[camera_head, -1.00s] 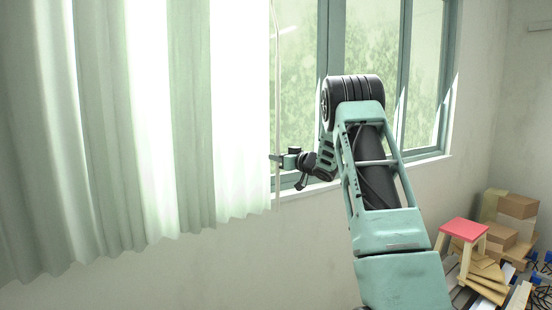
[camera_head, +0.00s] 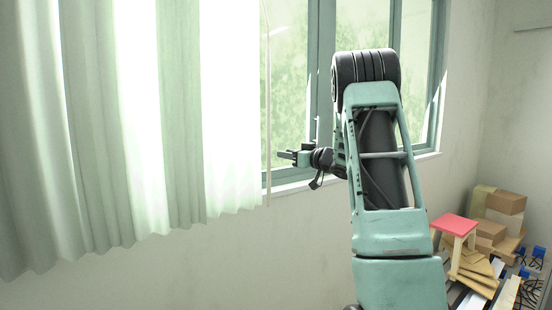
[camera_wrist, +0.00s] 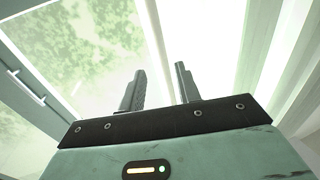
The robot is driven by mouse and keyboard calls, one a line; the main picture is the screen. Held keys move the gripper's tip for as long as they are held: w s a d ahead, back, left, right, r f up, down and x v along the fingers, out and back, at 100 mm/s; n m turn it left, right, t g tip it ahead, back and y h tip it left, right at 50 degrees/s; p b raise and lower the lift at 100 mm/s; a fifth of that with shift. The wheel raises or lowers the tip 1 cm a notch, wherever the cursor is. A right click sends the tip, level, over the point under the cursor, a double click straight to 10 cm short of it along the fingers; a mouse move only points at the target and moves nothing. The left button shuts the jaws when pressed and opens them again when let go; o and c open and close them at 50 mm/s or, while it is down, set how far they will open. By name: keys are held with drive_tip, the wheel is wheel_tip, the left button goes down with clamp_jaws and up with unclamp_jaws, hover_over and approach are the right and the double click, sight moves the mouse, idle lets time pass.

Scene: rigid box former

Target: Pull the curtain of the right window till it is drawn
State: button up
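A pale green pleated curtain (camera_head: 180,120) hangs over the left part of the view, and its right edge stops partway across the window (camera_head: 285,90). A thin pale rod or cord (camera_head: 267,110) hangs along that edge and ends just below the curtain's hem. My gripper (camera_head: 281,157) points left, just right of the rod, with a small gap between. In the wrist view my gripper (camera_wrist: 158,80) shows two dark fingers standing apart, with nothing visibly clamped between them. A pale strip (camera_wrist: 155,40) runs behind the fingers; I cannot tell whether it is the rod or window frame.
The window sill (camera_head: 430,157) runs below the panes, close to my gripper and arm. A red-topped stool (camera_head: 454,225), cardboard boxes (camera_head: 505,202) and loose planks lie at the lower right. The wall below the curtain is clear.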

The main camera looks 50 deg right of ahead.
drive_tip(key=s+b, duration=0.1)
drive_tip(key=s, duration=0.7)
drive_tip(key=shift+s+a+b, duration=0.2)
drive_tip(key=shift+b, duration=0.1)
drive_tip(key=w+a+f+g, duration=0.2)
drive_tip(key=w+a, duration=1.1)
drive_tip(key=a, duration=0.3)
drive_tip(key=a+f+n+g+y, duration=0.15)
drive_tip(key=a+f, duration=0.25)
drive_tip(key=a, duration=0.7)
drive_tip(key=a+f+m+g, duration=0.1)
drive_tip(key=a+f+g, duration=0.25)
drive_tip(key=a, duration=0.75)
drive_tip(key=s+a+f+n+g+y, duration=0.1)
drive_tip(key=s+a+f+n+g, duration=0.2)
drive_tip(key=s+a, duration=0.55)
drive_tip(key=s+a+f+n+g, duration=0.1)
drive_tip(key=s+a+f+g, duration=0.25)
drive_tip(key=s+a, duration=0.45)
drive_tip(key=s+a+f+n+g, duration=0.1)
drive_tip(key=s+a+n+g, duration=0.1)
drive_tip(key=s, duration=0.6)
drive_tip(key=s+a+f+n+g, duration=0.2)
drive_tip(key=s+a, duration=0.2)
drive_tip(key=s, duration=0.5)
drive_tip(key=shift+a+f+h, duration=0.15)
drive_tip(key=shift+f+h, duration=0.15)
drive_tip(key=shift+h, duration=0.15)
